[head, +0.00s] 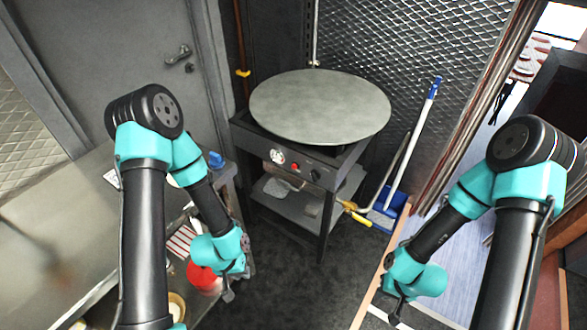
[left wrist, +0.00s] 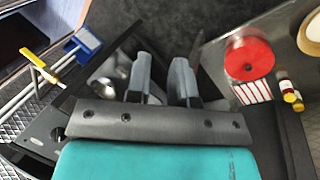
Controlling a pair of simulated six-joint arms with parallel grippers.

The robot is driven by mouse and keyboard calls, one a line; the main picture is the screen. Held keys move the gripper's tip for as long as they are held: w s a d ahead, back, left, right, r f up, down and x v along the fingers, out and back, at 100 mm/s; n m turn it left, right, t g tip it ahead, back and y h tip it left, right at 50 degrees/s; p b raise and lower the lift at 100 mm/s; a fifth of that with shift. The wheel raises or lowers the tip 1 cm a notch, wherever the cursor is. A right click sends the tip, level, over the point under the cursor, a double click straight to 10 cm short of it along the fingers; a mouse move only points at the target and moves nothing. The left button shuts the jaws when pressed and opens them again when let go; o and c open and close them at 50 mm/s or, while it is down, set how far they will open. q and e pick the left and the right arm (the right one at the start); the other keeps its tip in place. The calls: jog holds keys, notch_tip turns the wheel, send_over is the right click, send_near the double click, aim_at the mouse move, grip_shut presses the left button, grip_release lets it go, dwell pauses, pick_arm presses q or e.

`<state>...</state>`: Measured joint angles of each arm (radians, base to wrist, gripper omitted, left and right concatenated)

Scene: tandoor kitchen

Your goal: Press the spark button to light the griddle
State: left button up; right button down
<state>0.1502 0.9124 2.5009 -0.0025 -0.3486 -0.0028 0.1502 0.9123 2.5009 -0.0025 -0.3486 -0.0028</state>
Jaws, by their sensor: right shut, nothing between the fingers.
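The round grey griddle (head: 320,105) sits on a dark metal stand at the back middle of the head view. The stand's front panel (head: 262,140) carries a pale round dial (head: 278,156), a small red button (head: 295,168) and a dark knob (head: 317,175). I cannot read any label on the button. My left gripper (head: 228,290) is below and left of the panel, pointing down and apart from it. In the left wrist view its two fingers (left wrist: 164,78) stand apart with nothing between them. My right gripper (head: 396,314) is low at the right, shut and empty, far from the panel.
A steel counter (head: 50,225) at left holds a red round item (head: 203,274) and a striped card (head: 181,241). A yellow-handled valve (head: 354,213) is at the stand's right. A blue dustpan (head: 392,204) and broom (head: 414,140) stand beside it. The floor before the stand is clear.

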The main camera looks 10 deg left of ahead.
pick_arm(q)
grip_shut()
dwell(1.4)
